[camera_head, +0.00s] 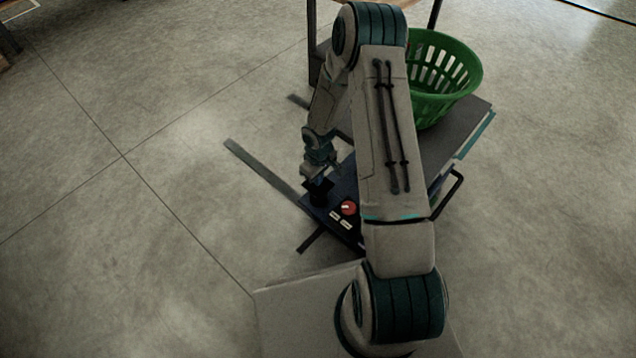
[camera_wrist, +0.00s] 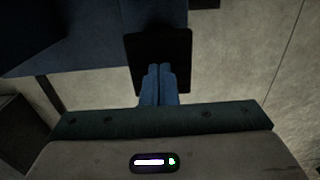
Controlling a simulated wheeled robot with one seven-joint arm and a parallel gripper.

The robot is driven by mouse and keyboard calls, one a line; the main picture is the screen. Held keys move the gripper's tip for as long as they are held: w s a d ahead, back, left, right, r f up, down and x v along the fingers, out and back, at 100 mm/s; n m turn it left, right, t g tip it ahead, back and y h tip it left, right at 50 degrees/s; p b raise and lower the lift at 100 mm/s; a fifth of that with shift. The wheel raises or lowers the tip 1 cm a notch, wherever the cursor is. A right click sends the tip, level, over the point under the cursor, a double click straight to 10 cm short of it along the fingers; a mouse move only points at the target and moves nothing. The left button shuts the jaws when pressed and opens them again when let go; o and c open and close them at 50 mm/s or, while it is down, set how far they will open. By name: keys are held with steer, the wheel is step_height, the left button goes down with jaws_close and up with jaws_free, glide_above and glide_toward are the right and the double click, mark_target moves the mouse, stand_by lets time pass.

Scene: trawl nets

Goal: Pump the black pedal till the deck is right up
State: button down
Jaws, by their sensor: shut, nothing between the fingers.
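The black pedal (camera_wrist: 162,46) is a dark flat pad in the wrist view, beside a dark blue body. In the head view the pedal (camera_head: 320,192) is a small dark shape at the near left of the blue lift base. My gripper (camera_wrist: 159,68) is shut and empty, its blue fingertips over the pedal pad; I cannot tell whether they touch it. In the head view my gripper (camera_head: 318,178) is just above the pedal. The grey deck (camera_head: 466,124) with a teal edge is partly hidden behind my arm, so its height is hard to judge.
A green basket (camera_head: 452,82) stands on the deck. A red knob (camera_head: 348,207) and pale labels (camera_head: 340,220) are on the blue base. A dark handle (camera_head: 450,193) sticks out at the right. A flat metal leg (camera_head: 262,172) lies along the floor; the left floor is clear.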

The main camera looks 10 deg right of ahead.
steer(key=shift+f+b, duration=1.35)
steer(key=shift+f, duration=0.65)
steer(key=shift+r+p, duration=1.8)
steer(key=shift+r, duration=0.55)
steer(key=shift+r, duration=0.1)
step_height(320, 180, up, 6)
steer(key=p, duration=0.4)
steer(key=shift+p, duration=0.35)
